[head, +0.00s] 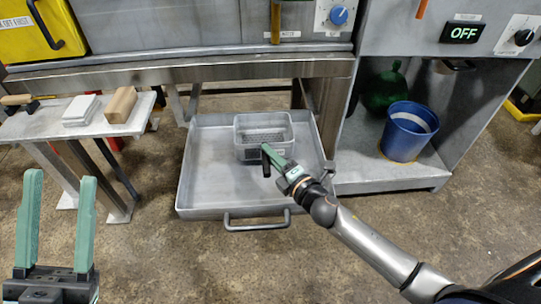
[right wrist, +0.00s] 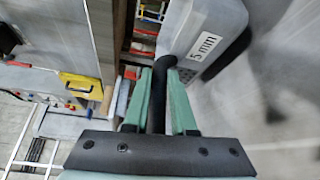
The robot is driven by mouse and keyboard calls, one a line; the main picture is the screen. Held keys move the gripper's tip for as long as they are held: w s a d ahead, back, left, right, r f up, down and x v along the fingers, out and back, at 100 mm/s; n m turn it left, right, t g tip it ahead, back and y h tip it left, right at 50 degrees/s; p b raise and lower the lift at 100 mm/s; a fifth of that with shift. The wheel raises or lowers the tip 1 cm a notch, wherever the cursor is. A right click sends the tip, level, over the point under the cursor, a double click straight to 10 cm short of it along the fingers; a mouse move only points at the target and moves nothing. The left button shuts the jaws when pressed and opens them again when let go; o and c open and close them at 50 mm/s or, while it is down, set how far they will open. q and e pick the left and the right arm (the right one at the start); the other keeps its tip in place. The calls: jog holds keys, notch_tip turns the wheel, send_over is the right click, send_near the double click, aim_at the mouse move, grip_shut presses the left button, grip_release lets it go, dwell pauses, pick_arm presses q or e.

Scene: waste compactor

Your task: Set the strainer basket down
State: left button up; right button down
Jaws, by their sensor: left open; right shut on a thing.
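The strainer basket (head: 242,137) is a grey, box-shaped basket with a perforated bottom, over the back middle of the wide metal tray (head: 200,175). I cannot tell whether it touches the tray floor. My right gripper (head: 272,156) is at the basket's front side, shut on its black handle. The right wrist view shows the black handle (right wrist: 158,92) between the green fingers, and the basket wall (right wrist: 192,25) with a "5 mm" label. My left gripper (head: 60,180) is open and empty at the lower left, away from the basket.
The tray has a front pull handle (head: 257,222) and bare floor around the basket. A small side table (head: 85,125) at left holds a white block and a wooden block. A blue bucket (head: 408,133) stands on the right shelf. A panel display (head: 463,33) reads OFF.

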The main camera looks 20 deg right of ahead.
jog(key=shift+f+b, duration=0.45)
jog(key=shift+f, duration=0.05)
jog(key=c, duration=0.7)
grip_release()
jog(key=shift+c, duration=0.2)
jog(key=shift+r, duration=0.1)
jog(key=r+p+v, duration=0.1)
jog(key=v, duration=1.1)
jog(key=shift+p, duration=0.4)
